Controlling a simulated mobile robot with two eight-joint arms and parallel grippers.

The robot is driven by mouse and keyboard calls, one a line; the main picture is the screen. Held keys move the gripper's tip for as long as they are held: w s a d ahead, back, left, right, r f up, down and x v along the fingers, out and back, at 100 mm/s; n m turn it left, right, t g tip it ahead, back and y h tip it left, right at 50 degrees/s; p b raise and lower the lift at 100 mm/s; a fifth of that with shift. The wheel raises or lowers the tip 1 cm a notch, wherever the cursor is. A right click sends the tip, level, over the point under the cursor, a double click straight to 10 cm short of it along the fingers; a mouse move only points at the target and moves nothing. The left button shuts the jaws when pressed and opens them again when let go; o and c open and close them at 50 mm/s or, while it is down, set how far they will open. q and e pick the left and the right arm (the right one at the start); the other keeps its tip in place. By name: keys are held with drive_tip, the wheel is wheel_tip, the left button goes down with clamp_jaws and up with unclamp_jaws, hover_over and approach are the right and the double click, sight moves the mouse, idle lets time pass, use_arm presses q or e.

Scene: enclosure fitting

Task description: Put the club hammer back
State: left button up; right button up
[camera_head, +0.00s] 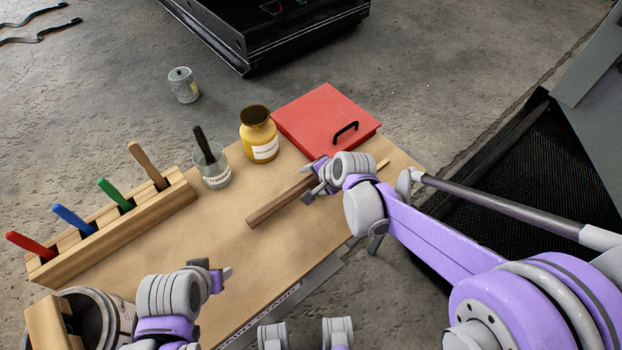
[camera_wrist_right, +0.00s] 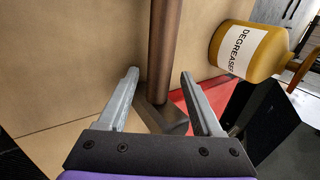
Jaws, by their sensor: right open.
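The club hammer lies on the wooden bench, its long brown handle (camera_head: 272,206) pointing down-left in the head view. In the right wrist view the handle (camera_wrist_right: 162,45) runs down to a dark block, seemingly the head (camera_wrist_right: 164,117). My right gripper (camera_head: 314,184) is open over the hammer, hiding part of it. In the wrist view its two fingers (camera_wrist_right: 160,82) stand apart, one on each side of the handle; contact cannot be told. My left gripper (camera_head: 225,273) is above the near part of the bench, away from the hammer; its jaws are unclear.
A rack (camera_head: 120,225) with several coloured handles stands at the left. A glass (camera_head: 213,176) with a dark-handled tool, a yellow degreaser bottle (camera_head: 259,137) and a red box (camera_head: 315,112) line the far side. A container (camera_head: 118,312) is lower left. Bare bench lies centre-left.

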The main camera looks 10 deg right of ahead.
drive_tip(key=p+v, duration=0.2)
drive_tip(key=v, duration=0.9)
drive_tip(key=s+d+f+n+h, duration=0.1)
drive_tip(key=s+d+n, duration=0.3)
drive_tip(key=s, duration=0.5)
drive_tip(key=s+d+f+n+h, duration=0.2)
drive_tip(key=s+d+n, duration=0.2)
drive_tip(key=s+n, duration=0.3)
drive_tip(key=shift+s+d+f+g+h, duration=0.3)
drive_tip(key=shift+s+d+h, duration=0.1)
drive_tip(key=shift+s, duration=0.65)
